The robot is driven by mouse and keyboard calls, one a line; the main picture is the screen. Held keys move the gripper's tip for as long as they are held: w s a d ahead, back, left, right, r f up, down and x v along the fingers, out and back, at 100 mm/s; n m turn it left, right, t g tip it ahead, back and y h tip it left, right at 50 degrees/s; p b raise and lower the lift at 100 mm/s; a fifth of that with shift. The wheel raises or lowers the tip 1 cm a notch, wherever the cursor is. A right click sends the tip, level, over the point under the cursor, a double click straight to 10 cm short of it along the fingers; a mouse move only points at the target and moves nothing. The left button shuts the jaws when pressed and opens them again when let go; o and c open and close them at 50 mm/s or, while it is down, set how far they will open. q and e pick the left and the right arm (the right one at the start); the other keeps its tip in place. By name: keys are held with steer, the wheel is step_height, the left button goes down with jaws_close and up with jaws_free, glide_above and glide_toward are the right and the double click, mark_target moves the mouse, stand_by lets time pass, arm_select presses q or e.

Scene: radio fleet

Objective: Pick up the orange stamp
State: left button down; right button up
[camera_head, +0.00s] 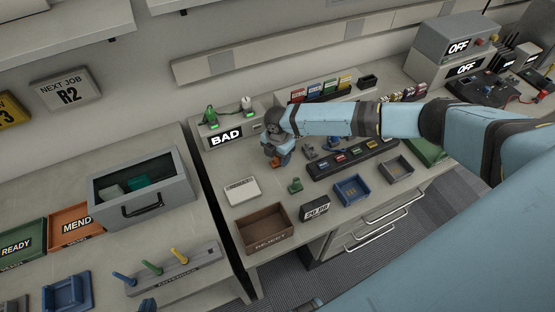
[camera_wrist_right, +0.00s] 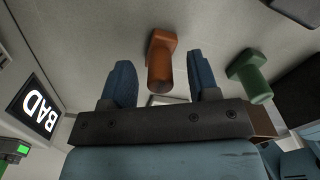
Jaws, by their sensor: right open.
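The orange stamp (camera_wrist_right: 161,50) stands on the grey worktop in the right wrist view. Its handle end lies between the two dark blue fingers of my right gripper (camera_wrist_right: 160,80), with a visible gap on each side. My right gripper is open and holds nothing. In the head view the right gripper (camera_head: 277,157) is low over the bench below the BAD sign. It hides most of the orange stamp there (camera_head: 275,163). A green stamp (camera_wrist_right: 248,76) stands to the right in the wrist view; it also shows in the head view (camera_head: 295,185). I do not see my left gripper.
The BAD sign (camera_head: 226,137) stands behind the gripper. A white pad (camera_head: 241,190), a brown REJECT tray (camera_head: 264,230), a date block (camera_head: 315,208) and a blue tray (camera_head: 352,190) lie nearer. A dark strip (camera_head: 355,158) is to the right.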

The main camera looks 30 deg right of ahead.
steer(key=c, duration=1)
steer(key=shift+r, duration=0.1)
step_height(320, 180, up, 20)
steer(key=shift+b, duration=0.7)
steer(key=o, duration=0.3)
steer(key=shift+c, duration=1.1)
steer(key=shift+o, duration=0.2)
